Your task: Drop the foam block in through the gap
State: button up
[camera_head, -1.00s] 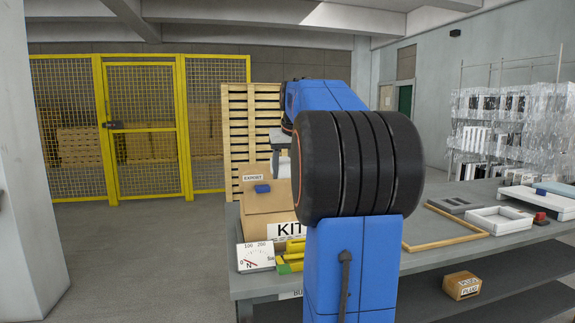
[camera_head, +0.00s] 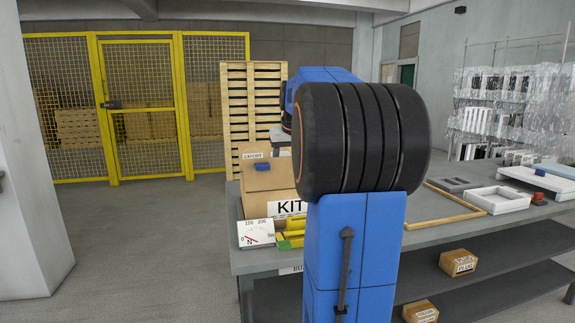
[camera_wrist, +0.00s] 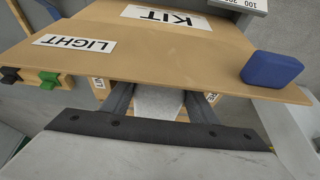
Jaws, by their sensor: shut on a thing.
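I cannot tell whether the block touches the box. A blue block-like piece (camera_wrist: 270,69) sits at the box's edge on the right. In the head view, the box (camera_head: 268,185) stands on the bench left of my arm, with the blue piece (camera_head: 263,167) by its EXPORT label. My gripper is hidden there behind my arm. The gap is not clearly visible.
On the bench (camera_head: 420,237) are a dial gauge (camera_head: 255,233), yellow-green pieces (camera_head: 291,238), a wooden frame (camera_head: 452,212) and a white tray (camera_head: 498,200). Small cartons (camera_head: 458,262) sit on the lower shelf. A yellow mesh fence (camera_head: 140,110) stands behind. Floor at left is clear.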

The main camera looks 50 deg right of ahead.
jog(key=o, duration=1.1)
jog(key=shift+r, duration=0.1)
jog(key=v, duration=1.7)
jog(key=shift+r, duration=0.1)
jog(key=s+a+f+n+y, duration=0.1)
jog(key=s+a+f+n, duration=0.15)
jog(key=a+f, duration=0.7)
jog(key=s+a+f+n, duration=0.1)
jog(key=s+a+f, duration=0.35)
jog(key=a, duration=0.85)
jog(key=s+a+f+n, duration=0.1)
jog(key=s+a+f, duration=0.3)
jog(key=f, duration=0.3)
jog(key=s+a+f+n+y, duration=0.1)
jog(key=s+a+f, duration=0.3)
jog(key=f, duration=0.4)
jog(key=s+a+f+n, duration=0.1)
jog(key=s+a+f, duration=0.2)
jog(key=f, duration=0.4)
jog(key=shift+s+a+f+t, duration=0.4)
jog(key=shift+a, duration=0.15)
